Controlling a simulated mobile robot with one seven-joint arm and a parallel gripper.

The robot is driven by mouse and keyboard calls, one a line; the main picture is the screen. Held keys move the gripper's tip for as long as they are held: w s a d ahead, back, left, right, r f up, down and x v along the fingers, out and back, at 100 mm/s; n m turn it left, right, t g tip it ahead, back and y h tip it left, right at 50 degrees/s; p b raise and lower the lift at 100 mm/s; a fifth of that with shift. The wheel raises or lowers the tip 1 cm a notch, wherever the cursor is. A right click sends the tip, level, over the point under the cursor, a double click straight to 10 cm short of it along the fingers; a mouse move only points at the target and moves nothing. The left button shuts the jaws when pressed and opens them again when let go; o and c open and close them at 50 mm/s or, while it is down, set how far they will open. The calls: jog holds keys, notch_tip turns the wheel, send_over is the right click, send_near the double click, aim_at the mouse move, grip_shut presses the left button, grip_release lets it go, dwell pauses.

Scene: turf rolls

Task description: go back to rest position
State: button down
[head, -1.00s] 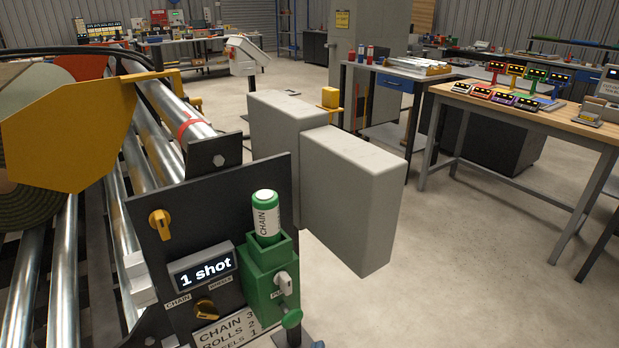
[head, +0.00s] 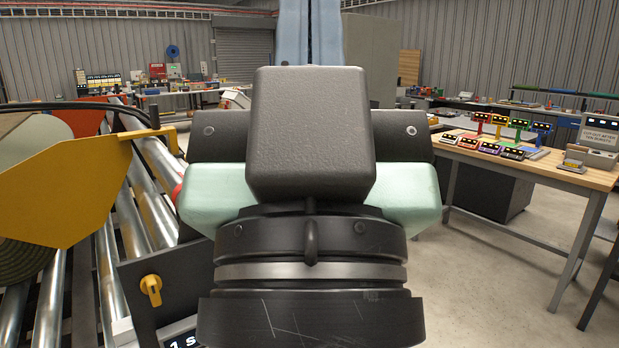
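My gripper (head: 311,130) fills the middle of the head view, seen from behind, with its black housing, pale green side pieces and round wrist. Two light blue upright pieces stand close together above the housing and run out of the top of the picture. I cannot tell whether they are its fingers, nor whether the gripper is open or shut. Nothing held shows. The dark control panel (head: 133,290) is at the lower left with its yellow knob (head: 151,290). Only the start of its display (head: 183,340) shows. The green holder and bottle seen earlier are hidden or out of frame.
The roller machine with its yellow plate (head: 75,185) and steel rollers (head: 150,205) stands at the left. A wooden-topped bench (head: 560,172) with several small coloured devices stands at the right. Open concrete floor (head: 490,290) lies in front of that bench.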

notch_tip(320, 180, up, 16)
jog(key=p, duration=1.3)
jog(key=shift+w, duration=0.2)
jog(key=shift+f, duration=0.15)
